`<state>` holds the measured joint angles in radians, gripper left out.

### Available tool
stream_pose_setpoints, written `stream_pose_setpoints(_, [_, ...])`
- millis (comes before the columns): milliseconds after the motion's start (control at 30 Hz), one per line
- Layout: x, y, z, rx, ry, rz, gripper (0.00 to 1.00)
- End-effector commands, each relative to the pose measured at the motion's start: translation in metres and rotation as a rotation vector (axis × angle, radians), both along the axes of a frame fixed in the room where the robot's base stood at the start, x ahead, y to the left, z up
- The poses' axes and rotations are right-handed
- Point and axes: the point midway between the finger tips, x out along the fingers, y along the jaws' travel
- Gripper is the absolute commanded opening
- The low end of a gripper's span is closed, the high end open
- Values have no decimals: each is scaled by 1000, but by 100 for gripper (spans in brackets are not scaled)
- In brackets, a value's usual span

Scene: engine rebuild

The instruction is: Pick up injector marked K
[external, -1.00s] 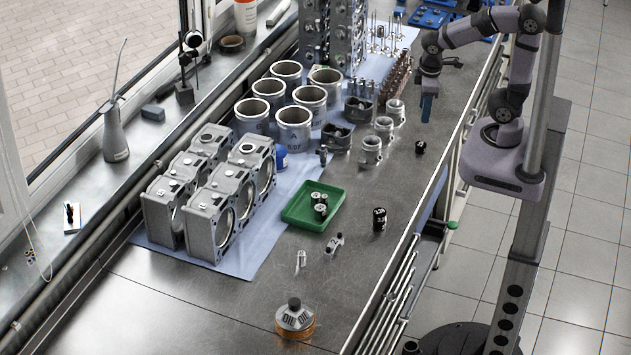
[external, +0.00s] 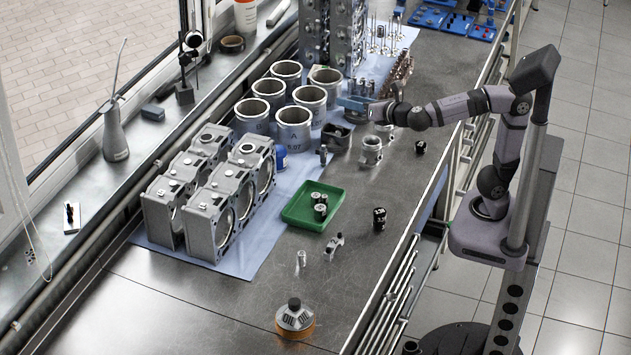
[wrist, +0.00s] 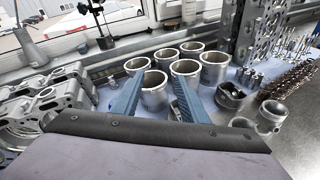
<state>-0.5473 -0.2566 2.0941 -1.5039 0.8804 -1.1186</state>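My gripper (external: 350,101) is over the back of the bench, near the cylinder liners and pistons. In the wrist view its two blue fingers (wrist: 158,80) are spread apart, with the front liner showing between them and nothing held. Several small upright metal parts stand in a group (wrist: 250,77) in front of the cylinder head; they may be injectors, and they also show in the external view (external: 360,87). No letter K is readable on any part. A small upright metal part (external: 323,155) stands by the front liner.
Several liners (external: 294,130) stand left of my gripper. A piston (external: 336,138) and ring-ended metal parts (external: 371,150) stand nearby. A green tray (external: 298,222) holds small cylinders. Engine blocks (external: 222,212) are at left.

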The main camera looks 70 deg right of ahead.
Motion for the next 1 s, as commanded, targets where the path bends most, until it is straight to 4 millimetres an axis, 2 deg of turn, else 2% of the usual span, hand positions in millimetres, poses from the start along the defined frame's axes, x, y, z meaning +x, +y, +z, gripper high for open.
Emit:
stream_pose_setpoints(33, [2,9,-6,-50,-19,33,40])
stream_pose_setpoints(367, [5,56,14,-350,-135,181,40])
stream_pose_setpoints(567, [5,53,-40,-347,-121,175,40])
stream_pose_setpoints(767, [5,53,-108,-346,-117,176,40])
stream_pose_setpoints(800, [5,53,-125,-348,-115,176,40])
stream_pose_setpoints(900, [5,53,-155,-345,-118,176,40])
stream_pose_setpoints(1000, [5,53,-172,-342,-122,174,40])
